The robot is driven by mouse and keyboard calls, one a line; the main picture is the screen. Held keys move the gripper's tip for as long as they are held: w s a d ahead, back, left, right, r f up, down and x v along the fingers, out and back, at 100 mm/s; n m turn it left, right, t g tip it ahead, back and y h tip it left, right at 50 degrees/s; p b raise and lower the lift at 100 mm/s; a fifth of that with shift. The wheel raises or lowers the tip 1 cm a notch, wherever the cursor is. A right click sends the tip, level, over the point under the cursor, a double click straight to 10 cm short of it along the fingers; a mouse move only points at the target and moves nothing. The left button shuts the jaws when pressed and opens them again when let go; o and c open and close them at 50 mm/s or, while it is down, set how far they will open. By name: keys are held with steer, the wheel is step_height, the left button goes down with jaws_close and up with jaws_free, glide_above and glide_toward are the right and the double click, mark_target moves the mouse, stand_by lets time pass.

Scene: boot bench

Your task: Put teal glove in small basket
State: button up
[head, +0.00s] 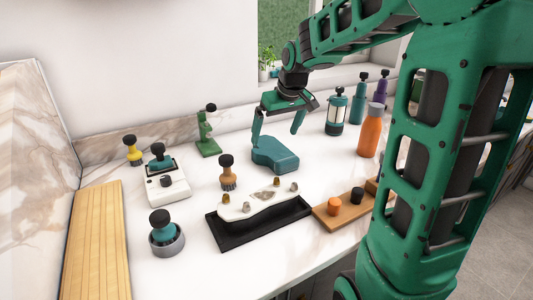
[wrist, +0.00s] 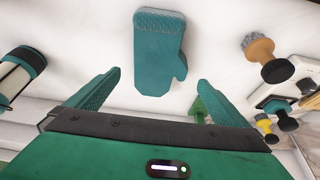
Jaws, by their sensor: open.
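The teal glove (head: 275,155) lies flat on the white counter, near the middle of the head view. It also shows in the wrist view (wrist: 158,50), cuff at the top edge and thumb to the right. My gripper (head: 277,130) is open and empty above the glove in the head view, one finger on each side of it. In the wrist view my gripper (wrist: 157,82) points toward the glove, its fingers apart and not seen touching it. I cannot make out a small basket in either view.
An orange bottle (head: 370,130) and a lantern-like jar (head: 336,112) stand right of the glove. A brown-handled brush (head: 227,172) and a black tray (head: 262,228) stand in front. A green stand (head: 207,135) is left. A wooden board (head: 95,240) lies far left.

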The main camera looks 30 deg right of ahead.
mark_target(269, 148)
steer(key=x, duration=0.9)
steer(key=shift+a, duration=0.15)
steer(key=shift+r, duration=0.1)
steer(key=c, duration=1)
steer(key=shift+r, duration=0.1)
